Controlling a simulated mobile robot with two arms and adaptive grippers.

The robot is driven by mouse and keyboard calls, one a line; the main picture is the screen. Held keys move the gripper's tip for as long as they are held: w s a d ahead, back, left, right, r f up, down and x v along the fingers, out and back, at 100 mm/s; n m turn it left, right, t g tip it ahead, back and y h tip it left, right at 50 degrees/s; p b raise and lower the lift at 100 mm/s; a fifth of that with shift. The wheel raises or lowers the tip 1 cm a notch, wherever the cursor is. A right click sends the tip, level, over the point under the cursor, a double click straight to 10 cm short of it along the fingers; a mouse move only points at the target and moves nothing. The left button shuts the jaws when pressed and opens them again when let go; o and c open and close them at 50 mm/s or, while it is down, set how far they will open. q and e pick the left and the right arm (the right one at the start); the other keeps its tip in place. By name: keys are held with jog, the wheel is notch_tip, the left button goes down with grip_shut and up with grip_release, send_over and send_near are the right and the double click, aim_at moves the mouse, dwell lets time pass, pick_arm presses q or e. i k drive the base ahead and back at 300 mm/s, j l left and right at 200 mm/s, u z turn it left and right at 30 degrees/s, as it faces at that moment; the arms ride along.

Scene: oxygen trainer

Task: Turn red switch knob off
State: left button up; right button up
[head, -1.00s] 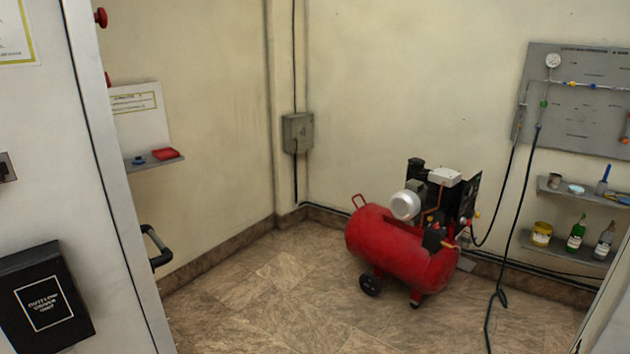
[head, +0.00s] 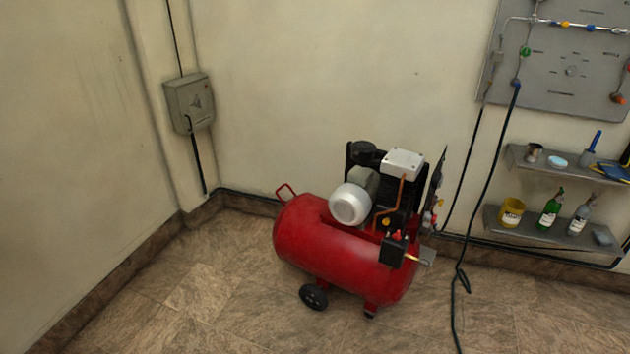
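A red air compressor (head: 345,245) stands on the tiled floor. At its right end is a black box (head: 392,251) with a small red part (head: 397,235) on top, which may be the switch knob; it is too small to tell its setting. A grey board (head: 570,75) on the right wall carries pipes and small coloured valve knobs, among them an orange-red one (head: 618,98) at the right edge. Neither of my grippers is in view.
Two wall shelves hold bottles and tins; the lower shelf (head: 545,232) is right of the compressor. Black hoses (head: 487,180) hang from the board to the floor. A grey box (head: 190,102) is on the wall near the corner. The floor (head: 190,300) left of the compressor is clear.

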aim_at(396, 236)
jog(key=i+l+u, duration=0.1)
jog(key=i+l, duration=0.15)
jog(key=i+l+u, duration=0.15)
jog(key=l, duration=0.25)
jog(key=i+l+u, duration=0.1)
jog(key=i+l, duration=0.2)
jog(key=i+l+u, duration=0.1)
jog(key=l, duration=0.4)
jog(key=i, duration=0.1)
